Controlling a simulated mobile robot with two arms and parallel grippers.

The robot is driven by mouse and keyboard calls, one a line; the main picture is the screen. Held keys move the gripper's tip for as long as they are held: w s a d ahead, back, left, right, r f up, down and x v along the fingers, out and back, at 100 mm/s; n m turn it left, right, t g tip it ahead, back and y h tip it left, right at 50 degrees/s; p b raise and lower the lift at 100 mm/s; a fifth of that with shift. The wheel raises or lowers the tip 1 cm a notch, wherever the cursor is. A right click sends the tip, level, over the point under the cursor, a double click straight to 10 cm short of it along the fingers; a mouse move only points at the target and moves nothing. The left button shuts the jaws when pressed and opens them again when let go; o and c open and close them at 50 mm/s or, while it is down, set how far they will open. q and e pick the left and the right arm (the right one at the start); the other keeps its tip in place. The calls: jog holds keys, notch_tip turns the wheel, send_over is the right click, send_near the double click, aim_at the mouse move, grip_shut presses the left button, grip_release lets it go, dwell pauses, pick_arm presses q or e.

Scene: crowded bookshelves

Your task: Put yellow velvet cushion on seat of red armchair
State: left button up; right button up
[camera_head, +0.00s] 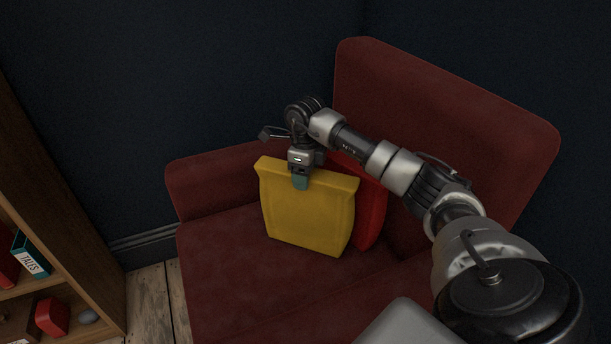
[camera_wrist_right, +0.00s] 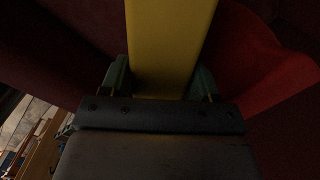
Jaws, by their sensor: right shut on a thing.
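The yellow velvet cushion (camera_head: 309,215) stands upright over the seat of the red armchair (camera_head: 235,265). Its lower edge looks at or just above the seat; I cannot tell whether it touches. My right gripper (camera_head: 301,181) is shut on the cushion's top edge from above. In the right wrist view the yellow cushion (camera_wrist_right: 170,45) sits between the two fingers of the right gripper (camera_wrist_right: 160,80). My left gripper is not in view.
A bright red cushion (camera_head: 371,208) stands behind the yellow one, against the armchair's back; it also shows in the right wrist view (camera_wrist_right: 255,65). A wooden bookshelf (camera_head: 65,215) with books and small objects stands at the left. Dark walls close in behind the chair.

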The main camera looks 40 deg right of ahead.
jog(key=shift+r, duration=0.1)
jog(key=o, duration=1.4)
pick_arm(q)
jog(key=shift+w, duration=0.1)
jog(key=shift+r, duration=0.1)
pick_arm(e)
notch_tip(320, 180, up, 9)
jog(key=shift+p, duration=1.2)
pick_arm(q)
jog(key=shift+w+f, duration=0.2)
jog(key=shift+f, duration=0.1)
pick_arm(e)
jog(key=shift+r, duration=1.5)
